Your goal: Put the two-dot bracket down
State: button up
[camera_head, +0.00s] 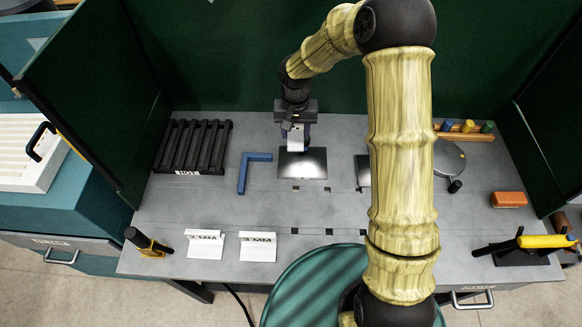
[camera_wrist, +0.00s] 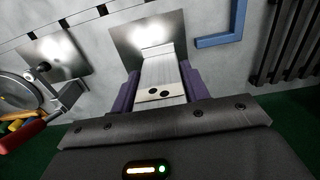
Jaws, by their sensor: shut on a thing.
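The two-dot bracket (camera_wrist: 161,80) is a pale metal piece with two dark dots on its near end. It sits between the purple fingers of my gripper (camera_wrist: 158,88) in the wrist view. In the head view my gripper (camera_head: 295,135) points down at the back middle of the bench, with the bracket (camera_head: 296,137) showing pale between the fingers. A shiny square plate (camera_head: 303,165) lies on the bench just in front of and below it, and also shows in the wrist view (camera_wrist: 148,33). I cannot tell whether the bracket touches the plate.
A blue L-shaped square (camera_head: 243,174) lies left of the plate, and a black slatted rack (camera_head: 192,147) further left. A second plate (camera_head: 362,171) is partly behind my arm. Two white label cards (camera_head: 258,247) stand in front. Green walls (camera_head: 200,60) close the back and sides.

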aim_at(290, 147)
jog(key=shift+a+r, duration=0.45)
jog(key=shift+a, duration=0.4)
jog(key=shift+s, duration=0.15)
jog(key=shift+d+f, duration=0.1)
jog(key=shift+f, duration=0.25)
jog(key=shift+f+p, duration=0.8)
jog(key=shift+f, duration=1.95)
jog(key=shift+f+p, duration=0.5)
jog(key=shift+f, duration=1.4)
jog(key=shift+f, duration=0.1)
